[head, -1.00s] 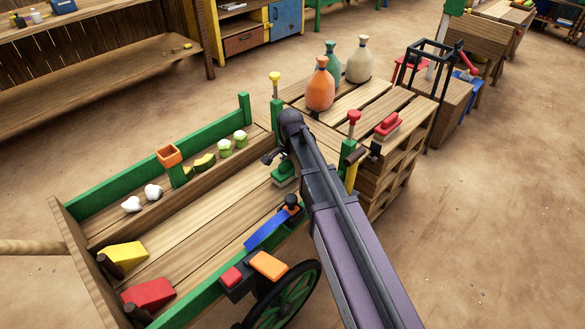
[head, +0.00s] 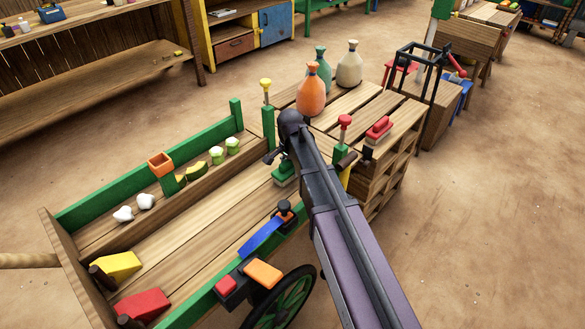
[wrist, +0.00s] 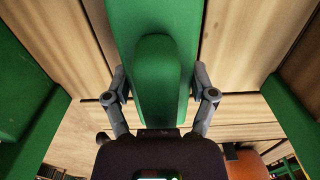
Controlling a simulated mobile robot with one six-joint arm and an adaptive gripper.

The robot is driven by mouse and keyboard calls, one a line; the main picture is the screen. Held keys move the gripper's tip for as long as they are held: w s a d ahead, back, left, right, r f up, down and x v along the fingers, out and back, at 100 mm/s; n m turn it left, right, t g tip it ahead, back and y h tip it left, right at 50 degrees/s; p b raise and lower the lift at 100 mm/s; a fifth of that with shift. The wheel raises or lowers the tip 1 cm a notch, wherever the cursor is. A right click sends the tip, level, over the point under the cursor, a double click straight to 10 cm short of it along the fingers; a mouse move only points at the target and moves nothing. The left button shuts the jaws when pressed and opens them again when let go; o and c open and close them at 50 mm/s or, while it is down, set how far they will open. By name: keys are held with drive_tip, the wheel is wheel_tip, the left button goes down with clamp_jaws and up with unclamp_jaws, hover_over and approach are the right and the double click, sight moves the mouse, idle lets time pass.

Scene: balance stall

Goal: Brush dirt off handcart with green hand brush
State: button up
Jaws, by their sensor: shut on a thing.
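The handcart (head: 180,222) has a plank bed and green side rails, and fills the left and middle of the head view. My gripper (wrist: 160,84) is shut on the green hand brush (wrist: 155,25), one finger on each side of its raised handle. In the head view the brush (head: 285,180) shows beneath my wrist, over the right end of the cart bed. Its bristles are hidden, and I cannot tell whether they touch the planks. I cannot make out dirt on the bed.
White lumps (head: 146,201) and green-and-white pieces (head: 232,146) line the far ledge. Yellow (head: 120,265) and red (head: 143,303) blocks lie at the left end. A crate table with an orange bottle (head: 311,95) and a red brush (head: 378,128) stands beyond. The mid-bed is clear.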

sight(287, 175)
drive_tip(key=shift+s+d, duration=0.1)
drive_tip(key=shift+s+d+f, duration=0.15)
drive_tip(key=shift+s+d, duration=0.45)
drive_tip(key=shift+s, duration=0.05)
drive_tip(key=shift+s, duration=0.1)
drive_tip(key=shift+s+a, duration=1.15)
drive_tip(key=shift+a, duration=0.15)
drive_tip(key=shift+s+a, duration=1.3)
